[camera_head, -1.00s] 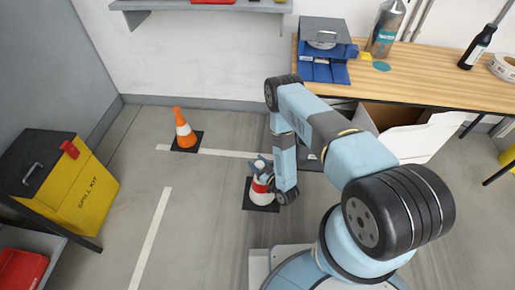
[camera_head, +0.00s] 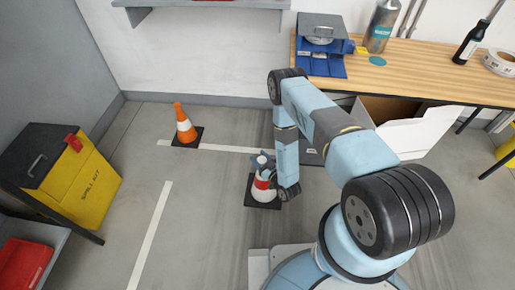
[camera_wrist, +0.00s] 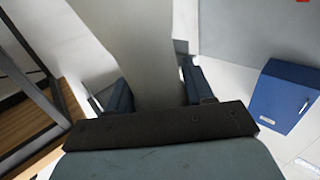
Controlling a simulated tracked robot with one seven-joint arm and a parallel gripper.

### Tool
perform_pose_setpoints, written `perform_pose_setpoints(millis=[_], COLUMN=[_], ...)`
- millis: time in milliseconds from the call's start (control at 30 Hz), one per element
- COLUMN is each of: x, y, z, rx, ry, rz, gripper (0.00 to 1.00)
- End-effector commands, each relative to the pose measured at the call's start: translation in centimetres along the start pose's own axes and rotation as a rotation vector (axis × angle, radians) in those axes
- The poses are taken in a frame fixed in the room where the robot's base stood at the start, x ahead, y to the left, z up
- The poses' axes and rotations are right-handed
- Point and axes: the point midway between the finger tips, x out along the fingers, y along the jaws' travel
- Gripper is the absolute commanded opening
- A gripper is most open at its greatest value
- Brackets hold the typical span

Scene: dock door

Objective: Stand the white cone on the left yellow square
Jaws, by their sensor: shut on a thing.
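The white cone (camera_head: 264,194) has a red band and a dark square base. It stands upright, low at the floor, left of my arm's lower end; I cannot tell whether its base touches the floor. My gripper (camera_head: 262,162) is shut on its upper part. In the wrist view, the pale cone body (camera_wrist: 142,45) runs between the two blue fingers of the gripper (camera_wrist: 158,88). No yellow square can be made out on the floor in either view.
An orange cone (camera_head: 185,127) stands at the back left near white floor lines (camera_head: 150,235). A yellow spill kit bin (camera_head: 85,190) is at the left. A wooden workbench (camera_head: 430,75) is at the back right, with an open white box (camera_head: 412,135) below. The middle-left floor is clear.

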Motion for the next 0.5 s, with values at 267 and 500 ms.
perform_pose_setpoints(millis=[267,500], x=[0.0,-0.1], y=[2.6,6.4], z=[-3.8,-9.2], rx=[0.000,-0.001], ry=[0.003,0.004], rz=[0.065,0.158], gripper=[0.00,0.00])
